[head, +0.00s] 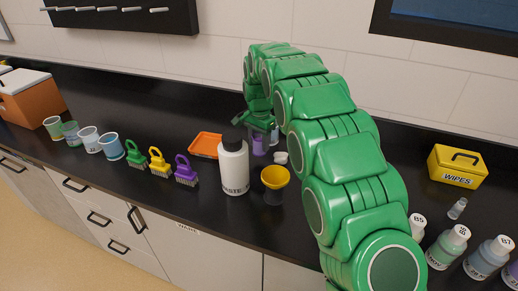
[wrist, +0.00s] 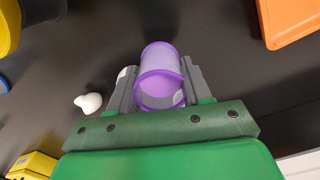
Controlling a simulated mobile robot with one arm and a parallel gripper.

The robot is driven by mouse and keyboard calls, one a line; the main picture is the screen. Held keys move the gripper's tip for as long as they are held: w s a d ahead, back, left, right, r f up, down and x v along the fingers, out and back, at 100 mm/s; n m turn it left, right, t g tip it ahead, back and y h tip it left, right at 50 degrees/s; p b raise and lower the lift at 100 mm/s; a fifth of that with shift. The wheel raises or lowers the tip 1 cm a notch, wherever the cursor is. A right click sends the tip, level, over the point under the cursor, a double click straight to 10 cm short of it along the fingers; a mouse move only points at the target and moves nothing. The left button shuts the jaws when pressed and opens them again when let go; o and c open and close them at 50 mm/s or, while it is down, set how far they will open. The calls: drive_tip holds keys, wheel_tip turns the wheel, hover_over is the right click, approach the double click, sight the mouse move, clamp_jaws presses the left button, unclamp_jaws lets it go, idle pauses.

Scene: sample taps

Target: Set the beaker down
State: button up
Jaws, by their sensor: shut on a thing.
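A purple, see-through beaker (wrist: 160,75) is between the two grey fingers of my gripper (wrist: 158,88) in the wrist view. The fingers are shut on its sides. Its open rim faces the wrist camera, and it looks empty. In the head view the purple beaker (head: 259,146) is upright low over the black counter, left of my green arm and behind the yellow funnel. I cannot tell whether its base touches the counter. My arm hides part of the gripper there.
An orange tray (head: 206,145) lies left of the beaker. A white waste bottle (head: 234,168), a yellow funnel (head: 275,177) and a small white object (head: 281,158) stand close by. Brushes and cups line the left; a yellow wipes box (head: 457,166) and bottles are right.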

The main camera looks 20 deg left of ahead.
sight(259, 149)
drive_tip(key=shift+w+a+f, duration=0.2)
drive_tip(key=shift+w+f, duration=0.05)
drive_tip(key=shift+f, duration=1.65)
drive_tip(key=shift+f, duration=0.1)
drive_tip(key=o, duration=1.1)
wheel_tip(259, 149, up, 12)
drive_tip(key=shift+r, duration=0.15)
drive_tip(key=shift+d, duration=0.1)
